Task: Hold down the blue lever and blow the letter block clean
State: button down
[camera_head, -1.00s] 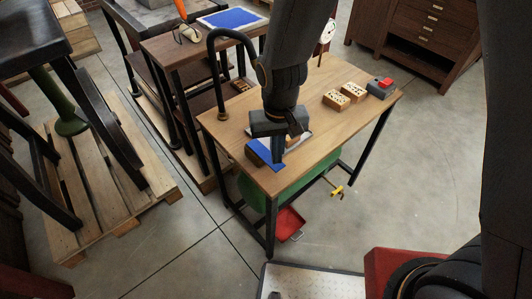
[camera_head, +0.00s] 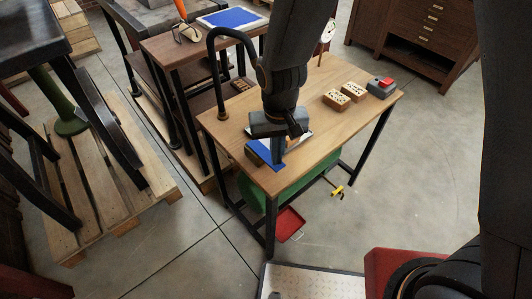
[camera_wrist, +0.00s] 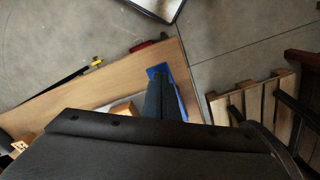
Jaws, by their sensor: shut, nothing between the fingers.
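The blue lever (camera_head: 259,152) is a flat blue piece at the near left part of the wooden table, partly hidden by my gripper. My gripper (camera_head: 278,161) is shut and empty, pointing down with its tips on or just above the blue piece; I cannot tell if they touch. In the wrist view the blue lever (camera_wrist: 178,98) shows around the dark fingers (camera_wrist: 160,76). Two tan blocks with dark marks, one (camera_head: 336,99) and another (camera_head: 354,91), sit at the table's far right. I cannot tell which is the letter block; a tan block (camera_wrist: 122,109) is partly hidden in the wrist view.
A grey box with a red button (camera_head: 382,87) stands at the right corner of the wooden table (camera_head: 310,135). A black curved pipe (camera_head: 218,70) rises at its left edge. A red tray (camera_head: 289,223) lies underneath. The table's middle right is clear.

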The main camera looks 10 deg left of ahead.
jog(key=shift+f+b, duration=0.5)
jog(key=shift+f, duration=0.5)
jog(key=shift+r, duration=0.1)
dwell(1.9)
notch_tip(320, 180, up, 7)
jog(key=p, duration=0.6)
dwell(0.4)
jog(key=shift+w+d+r, duration=0.1)
jog(key=shift+w+d, duration=0.05)
jog(key=shift+d, duration=0.15)
jog(key=s+d+r+m, duration=0.1)
jog(key=d+r, duration=0.2)
jog(key=d, duration=0.5)
jog(key=s+d+r+m+t+b, duration=0.1)
jog(key=d+r, duration=0.2)
jog(key=d, duration=0.4)
jog(key=s+d+r+m, duration=0.1)
jog(key=d+r+m, duration=0.1)
jog(key=d, duration=0.6)
jog(key=shift+d+r, duration=0.3)
jog(key=shift+r, duration=0.55)
